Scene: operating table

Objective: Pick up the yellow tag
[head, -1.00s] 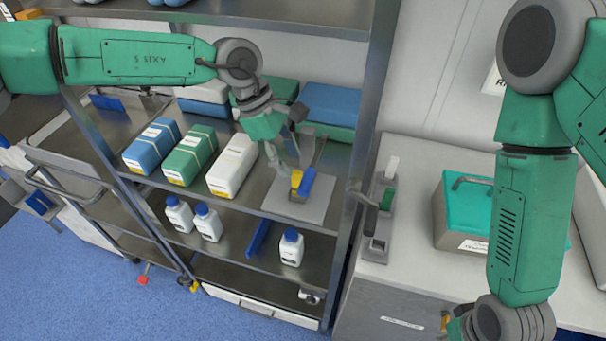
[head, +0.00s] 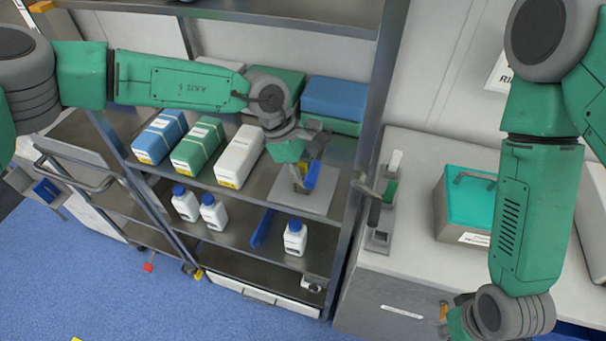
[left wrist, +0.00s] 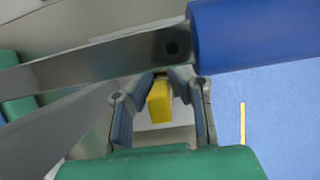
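The yellow tag (left wrist: 160,102) shows in the left wrist view between the two fingers of my left gripper (left wrist: 163,85), which look parted around it. I see no clear contact. In the head view my left gripper (head: 302,180) reaches down over a grey plate (head: 312,204) on the middle shelf and hides most of the tag. A blue upright piece (head: 313,176) stands right beside it; a large blue part also shows at the right of the left wrist view (left wrist: 255,35). My right gripper (head: 456,318) is at the bottom of the head view, mostly hidden behind its wrist.
White, green and blue packs (head: 240,157) stand left of the plate on the same shelf. White bottles (head: 295,239) with blue caps stand on the shelf below. A metal shelf post (head: 372,130) rises right of the plate. A counter with a teal-lidded box (head: 470,208) is at the right.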

